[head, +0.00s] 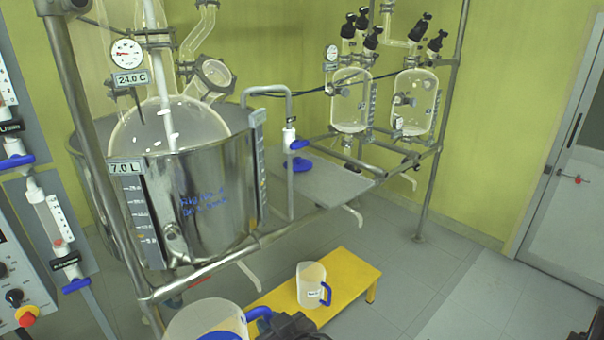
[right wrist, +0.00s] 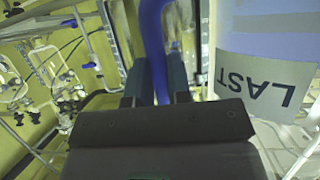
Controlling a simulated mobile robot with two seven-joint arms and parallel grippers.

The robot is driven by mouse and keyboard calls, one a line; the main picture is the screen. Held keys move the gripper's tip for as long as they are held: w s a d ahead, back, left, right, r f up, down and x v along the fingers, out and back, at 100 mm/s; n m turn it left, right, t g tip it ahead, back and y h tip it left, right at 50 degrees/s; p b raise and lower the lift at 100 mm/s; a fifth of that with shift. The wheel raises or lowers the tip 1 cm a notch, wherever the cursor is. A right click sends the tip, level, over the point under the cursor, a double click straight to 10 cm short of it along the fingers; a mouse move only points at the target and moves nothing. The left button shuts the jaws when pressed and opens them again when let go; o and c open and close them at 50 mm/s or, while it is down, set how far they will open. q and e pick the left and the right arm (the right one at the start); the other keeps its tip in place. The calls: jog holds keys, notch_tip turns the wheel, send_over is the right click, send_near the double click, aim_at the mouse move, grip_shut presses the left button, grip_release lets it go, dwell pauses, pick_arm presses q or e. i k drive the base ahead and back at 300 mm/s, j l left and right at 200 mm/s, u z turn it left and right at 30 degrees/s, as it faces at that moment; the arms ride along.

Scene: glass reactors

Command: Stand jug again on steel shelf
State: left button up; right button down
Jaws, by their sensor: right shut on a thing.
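A translucent white jug (head: 205,318) with a blue handle (head: 258,314) is at the bottom edge of the head view, partly cut off. My right gripper (head: 290,326) is beside it at the handle. In the right wrist view my right gripper (right wrist: 157,92) is shut on the blue handle (right wrist: 153,40), and the jug (right wrist: 270,45) shows a grey label reading "LAST", upside down in that picture. My left gripper is not in view.
A second jug (head: 311,288) with a blue handle stands on a yellow step (head: 352,277) on the floor. A large steel vessel (head: 208,200) stands left of the shelf, with a pipe and blue valve (head: 298,144) between. Two small glass reactors (head: 350,103) hang behind the shelf.

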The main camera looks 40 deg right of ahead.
aim_at(338, 183)
jog(key=i+l, duration=0.15)
jog(key=l, duration=0.3)
jog(key=i+l+z, duration=0.1)
jog(key=l, duration=0.4)
jog(key=i+l, duration=0.25)
jog(key=l, duration=0.2)
jog(key=i+l+z, duration=0.1)
jog(key=l, duration=0.35)
jog(key=i+l+z, duration=0.1)
jog(key=i+l, duration=0.15)
jog(key=l, duration=0.2)
jog(key=i+l, duration=0.2)
jog(key=l, duration=0.25)
jog(key=i+l+z, duration=0.1)
jog(key=l, duration=0.3)
jog(key=i+l, duration=0.35)
jog(key=k+l+z, duration=0.05)
jog(key=l, duration=0.05)
